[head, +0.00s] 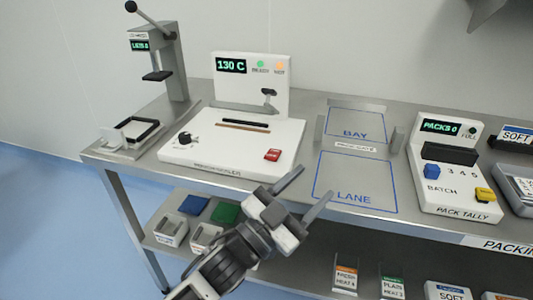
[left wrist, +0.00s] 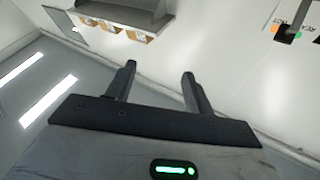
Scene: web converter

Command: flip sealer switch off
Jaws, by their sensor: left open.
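The sealer (head: 225,140) is a white machine on the grey bench, with an upright panel showing "130 C", a green light and an orange light. A red switch (head: 272,155) sits at the front right of its base. A black lever (head: 269,94) stands at the panel, and a dark knob (head: 185,138) is at the base's left. My left gripper (head: 317,181) is open and empty, to the right of and nearer than the red switch, apart from it. In the left wrist view its fingers (left wrist: 158,70) are spread with nothing between them; part of the sealer panel (left wrist: 290,25) shows at upper right.
A press (head: 155,55) stands at the back left, with a black frame (head: 137,132) before it. A marked lane (head: 355,195) and bay (head: 356,124) lie empty to the right. The pack tally box (head: 450,190) stands further right.

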